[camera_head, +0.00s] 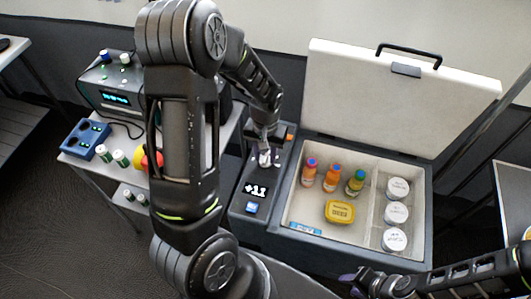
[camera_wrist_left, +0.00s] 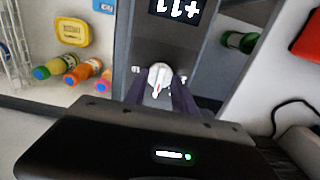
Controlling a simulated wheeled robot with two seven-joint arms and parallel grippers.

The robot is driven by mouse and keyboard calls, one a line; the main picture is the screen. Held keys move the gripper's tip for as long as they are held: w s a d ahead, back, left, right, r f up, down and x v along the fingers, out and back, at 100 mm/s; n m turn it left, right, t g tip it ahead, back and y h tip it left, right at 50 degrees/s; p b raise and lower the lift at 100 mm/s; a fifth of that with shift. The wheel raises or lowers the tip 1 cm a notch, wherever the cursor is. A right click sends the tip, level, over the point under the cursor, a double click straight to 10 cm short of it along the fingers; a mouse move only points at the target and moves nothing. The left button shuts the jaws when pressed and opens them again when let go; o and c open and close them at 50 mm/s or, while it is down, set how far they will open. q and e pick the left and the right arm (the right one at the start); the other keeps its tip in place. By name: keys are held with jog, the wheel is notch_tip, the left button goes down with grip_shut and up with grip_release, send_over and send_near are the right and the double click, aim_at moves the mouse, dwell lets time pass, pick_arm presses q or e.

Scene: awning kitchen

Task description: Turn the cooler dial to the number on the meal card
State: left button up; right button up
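The white cooler dial (camera_wrist_left: 160,77), with a red mark, sits on the dark control panel. The dial also shows in the head view (camera_head: 265,158). The panel's display (camera_head: 256,189) reads +11; it appears upside down in the left wrist view (camera_wrist_left: 176,9). My left gripper (camera_wrist_left: 160,92) has its fingers on either side of the dial; I cannot tell whether they press on it. My right gripper (camera_head: 362,284) is low at the lower right, away from the dial, its opening unclear. I cannot make out a readable meal card.
The open cooler (camera_head: 283,213) holds several bottles, a yellow box (camera_head: 340,212) and white round tubs (camera_head: 396,213). Its raised lid (camera_head: 400,95) stands behind. A red-and-yellow button (camera_head: 143,158), a blue block (camera_head: 84,140) and small cylinders are left of my left arm.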

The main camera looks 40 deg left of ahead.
pick_arm(q)
jog(key=shift+c, duration=0.3)
grip_shut()
dwell(0.3)
